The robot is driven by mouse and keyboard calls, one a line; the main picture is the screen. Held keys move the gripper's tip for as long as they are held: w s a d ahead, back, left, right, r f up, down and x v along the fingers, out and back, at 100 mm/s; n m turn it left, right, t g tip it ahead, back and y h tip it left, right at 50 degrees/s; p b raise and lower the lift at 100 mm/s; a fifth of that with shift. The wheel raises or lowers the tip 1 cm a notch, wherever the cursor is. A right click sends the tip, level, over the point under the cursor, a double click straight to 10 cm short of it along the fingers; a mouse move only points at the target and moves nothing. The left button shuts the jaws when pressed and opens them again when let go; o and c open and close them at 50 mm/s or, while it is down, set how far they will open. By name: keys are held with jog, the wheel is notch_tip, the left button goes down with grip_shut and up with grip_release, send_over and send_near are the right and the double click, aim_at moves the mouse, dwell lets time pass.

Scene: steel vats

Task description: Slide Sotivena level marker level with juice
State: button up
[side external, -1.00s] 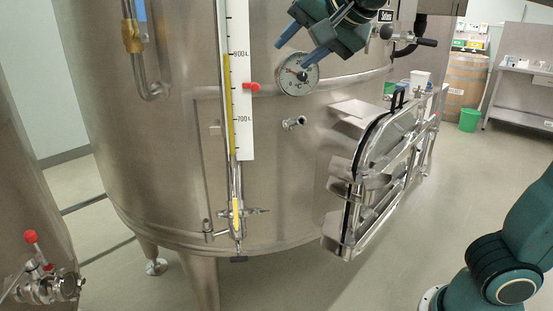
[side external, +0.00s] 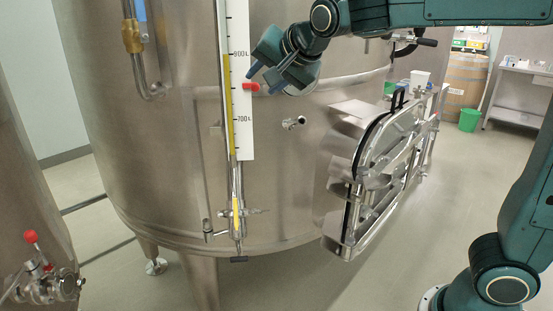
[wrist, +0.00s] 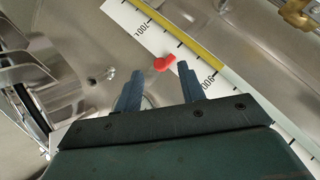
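The red level marker (side external: 251,87) sits on the white scale board (side external: 240,140), about midway between the 700 L label and the label above. The yellow juice column (side external: 227,95) in the sight tube tops out near the upper label, higher than the marker. My gripper (side external: 262,80) is open and empty, just right of the marker, fingers pointing down-left toward the board. In the wrist view the marker (wrist: 164,63) shows just beyond the gap between the open fingertips (wrist: 159,76). I see no contact.
The hatch door (side external: 385,150) projects at the right. The tube's lower fitting (side external: 238,212) is below the board.

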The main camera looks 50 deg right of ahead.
jog(key=shift+x, duration=0.9)
jog(key=shift+c, duration=0.4)
grip_shut()
notch_tip(320, 180, up, 7)
jog(key=shift+f, duration=0.15)
jog(key=shift+o, duration=0.4)
grip_release()
